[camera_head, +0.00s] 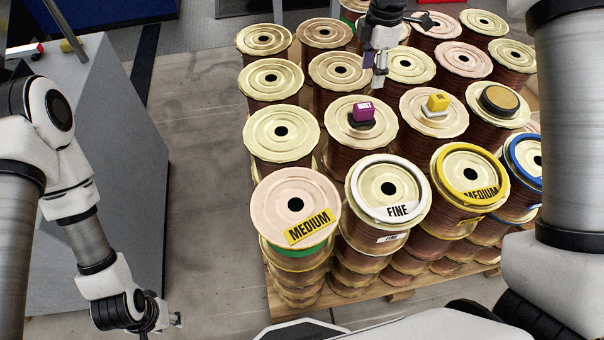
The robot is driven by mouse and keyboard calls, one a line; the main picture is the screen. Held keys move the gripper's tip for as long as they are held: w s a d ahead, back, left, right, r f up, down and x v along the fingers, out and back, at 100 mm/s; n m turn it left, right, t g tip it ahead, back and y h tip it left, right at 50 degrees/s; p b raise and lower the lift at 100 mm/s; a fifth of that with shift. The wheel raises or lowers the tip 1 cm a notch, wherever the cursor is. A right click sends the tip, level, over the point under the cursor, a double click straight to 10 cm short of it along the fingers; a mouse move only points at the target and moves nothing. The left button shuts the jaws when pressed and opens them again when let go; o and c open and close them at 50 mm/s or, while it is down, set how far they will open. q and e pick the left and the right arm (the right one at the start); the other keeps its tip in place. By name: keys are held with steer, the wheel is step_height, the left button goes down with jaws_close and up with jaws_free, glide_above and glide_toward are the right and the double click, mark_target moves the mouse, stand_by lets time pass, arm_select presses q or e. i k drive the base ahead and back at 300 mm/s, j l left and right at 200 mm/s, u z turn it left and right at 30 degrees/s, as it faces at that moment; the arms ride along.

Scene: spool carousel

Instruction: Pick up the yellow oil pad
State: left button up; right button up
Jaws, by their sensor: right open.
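The yellow pad (438,102) sits on a small white base on top of a copper-wound spool, right of the middle of the head view. A purple pad marked DUST (363,111) sits on a dark base on the spool to its left. My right gripper (376,68) is open and empty, pointing down over the spools behind and to the left of the yellow pad, apart from it. My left gripper (168,318) is low at the left, off the spools beside the pallet; its jaw opening is too small to judge.
Spools stand in close rows on a wooden pallet (400,295). Front spools carry a MEDIUM label (308,228), a white FINE ring (397,212) and a yellow MEDIUM ring (480,197). A black-and-tan disc (500,99) lies right of the yellow pad. A grey cabinet (130,150) stands left.

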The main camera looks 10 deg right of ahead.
mark_target(437, 104)
steer(key=l+u, duration=0.15)
steer(key=l, duration=0.4)
steer(key=k+l+u, duration=0.1)
steer(key=l, duration=0.5)
steer(key=k+l+u, duration=0.15)
steer(key=l, duration=0.4)
